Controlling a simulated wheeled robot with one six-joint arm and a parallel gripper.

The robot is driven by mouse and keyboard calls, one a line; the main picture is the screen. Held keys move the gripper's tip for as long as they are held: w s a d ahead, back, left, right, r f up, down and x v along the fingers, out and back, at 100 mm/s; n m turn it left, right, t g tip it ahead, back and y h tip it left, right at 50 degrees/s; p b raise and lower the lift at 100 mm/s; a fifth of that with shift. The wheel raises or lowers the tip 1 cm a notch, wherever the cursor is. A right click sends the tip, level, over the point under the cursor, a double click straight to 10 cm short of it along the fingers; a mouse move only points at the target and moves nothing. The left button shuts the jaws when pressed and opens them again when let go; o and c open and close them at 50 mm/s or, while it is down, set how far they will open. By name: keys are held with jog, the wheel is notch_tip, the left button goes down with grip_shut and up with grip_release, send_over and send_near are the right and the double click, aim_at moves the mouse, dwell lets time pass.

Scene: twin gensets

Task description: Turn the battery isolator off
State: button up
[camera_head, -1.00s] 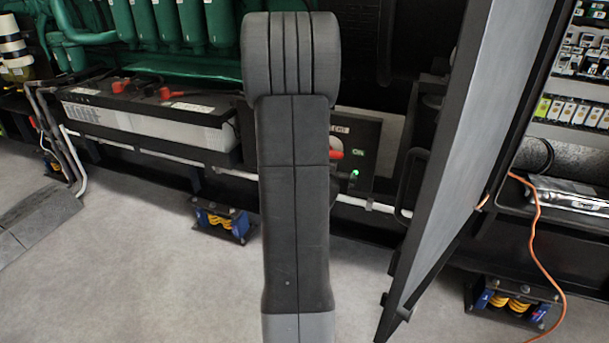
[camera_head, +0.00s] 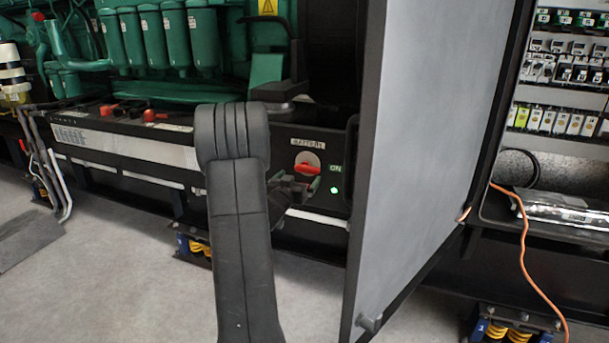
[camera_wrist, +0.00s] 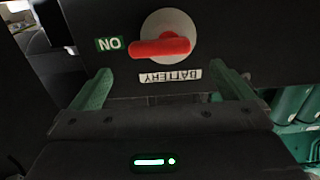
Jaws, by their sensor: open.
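The battery isolator is a red handle (camera_head: 307,169) on a pale round plate, set in a dark panel (camera_head: 285,146) under a BATTERY label. The handle lies roughly level, its end towards the green ON label (camera_head: 335,168). In the wrist view the red handle (camera_wrist: 160,47) appears upside down, with the ON label (camera_wrist: 109,43) at left and the BATTERY label (camera_wrist: 170,76) below. My gripper (camera_wrist: 161,70) is open and empty, its green fingers apart on either side in the picture, with the handle ahead between them. In the head view my gripper is partly hidden by my arm, just below the isolator.
A large open grey door (camera_head: 430,150) stands close at right of the isolator. A battery (camera_head: 120,145) with red terminals lies at left, the green engine (camera_head: 170,40) behind. An orange cable (camera_head: 525,240) hangs at far right.

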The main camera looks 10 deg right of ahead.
aim_at(306, 170)
jog(key=b+x, duration=0.1)
jog(key=x, duration=0.5)
jog(key=shift+w+d, duration=0.2)
jog(key=shift+w, duration=0.05)
jog(key=c, duration=0.9)
jog(key=shift+c, duration=0.2)
